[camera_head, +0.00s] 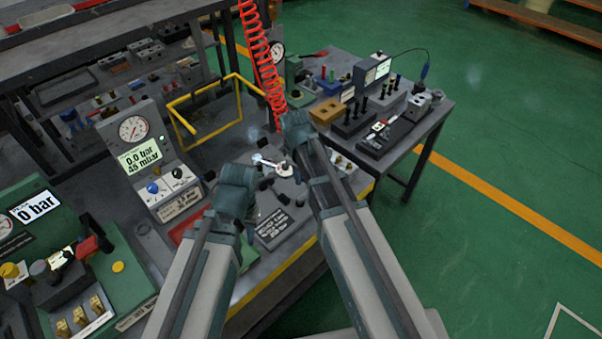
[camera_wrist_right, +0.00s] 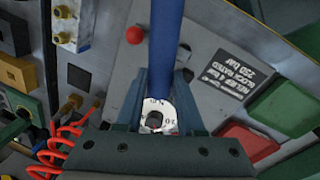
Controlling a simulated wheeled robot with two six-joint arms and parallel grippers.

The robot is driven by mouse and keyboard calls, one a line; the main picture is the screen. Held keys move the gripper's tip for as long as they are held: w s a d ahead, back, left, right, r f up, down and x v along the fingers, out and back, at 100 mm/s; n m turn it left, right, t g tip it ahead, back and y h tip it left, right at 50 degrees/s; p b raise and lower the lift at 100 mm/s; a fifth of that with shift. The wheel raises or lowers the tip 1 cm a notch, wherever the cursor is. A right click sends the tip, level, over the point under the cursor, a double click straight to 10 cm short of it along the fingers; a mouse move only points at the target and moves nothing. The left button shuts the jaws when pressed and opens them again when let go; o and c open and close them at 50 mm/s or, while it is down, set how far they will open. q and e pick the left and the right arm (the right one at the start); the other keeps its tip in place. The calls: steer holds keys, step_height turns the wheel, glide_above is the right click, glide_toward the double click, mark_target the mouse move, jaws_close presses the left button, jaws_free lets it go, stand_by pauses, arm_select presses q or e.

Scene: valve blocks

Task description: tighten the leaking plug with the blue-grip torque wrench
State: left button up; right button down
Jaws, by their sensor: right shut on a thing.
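My right gripper (camera_wrist_right: 157,98) is shut on the blue-grip torque wrench. In the right wrist view its blue grip (camera_wrist_right: 168,35) runs up and away from between the fingers, and a white numbered plate (camera_wrist_right: 158,108) shows at the fingers. In the head view my right gripper (camera_head: 291,128) is over the bench's middle; the blue grip cannot be made out there. A pale metal piece (camera_head: 270,164) shows beside it, over the block. I cannot tell which plug leaks.
A gauge panel (camera_head: 132,150) reading 0.0 bar and 45 mbar stands left. A green pump unit (camera_head: 110,270) is front left. A red coiled hose (camera_head: 262,60) hangs behind my right gripper. A side table (camera_head: 385,140) with tools is at right. A yellow frame (camera_head: 205,110) stands behind.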

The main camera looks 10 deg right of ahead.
steer(key=shift+r, duration=0.1)
step_height(320, 180, up, 7)
steer(key=p, duration=0.6)
steer(key=shift+f+p, duration=0.2)
steer(key=shift+p, duration=0.1)
steer(key=shift+f, duration=0.1)
